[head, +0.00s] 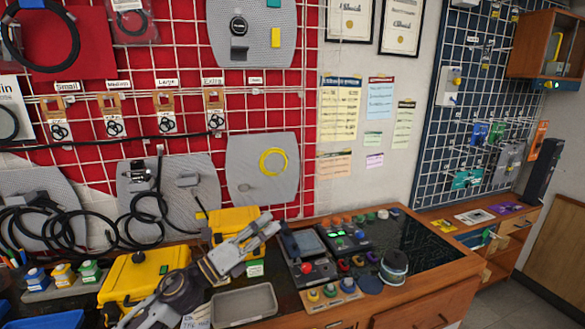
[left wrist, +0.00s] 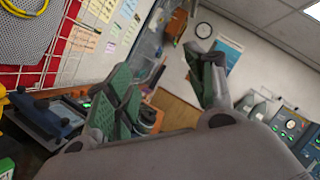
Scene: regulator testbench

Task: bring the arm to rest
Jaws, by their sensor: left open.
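My left arm comes in from the bottom left of the head view, raised over the bench in front of a yellow case. Its gripper (head: 268,226) points up and to the right, beside the control panel. In the left wrist view the two green-padded fingers of the left gripper (left wrist: 168,82) stand wide apart. Nothing is between them, and only the room shows behind. My right arm and gripper are not in view.
A yellow case (head: 150,277) and a grey tray (head: 245,304) lie close to my left arm. The control panel (head: 312,268) with buttons sits to its right. Black cables (head: 75,222) hang at the left. The dark bench top (head: 425,245) is clear at the right.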

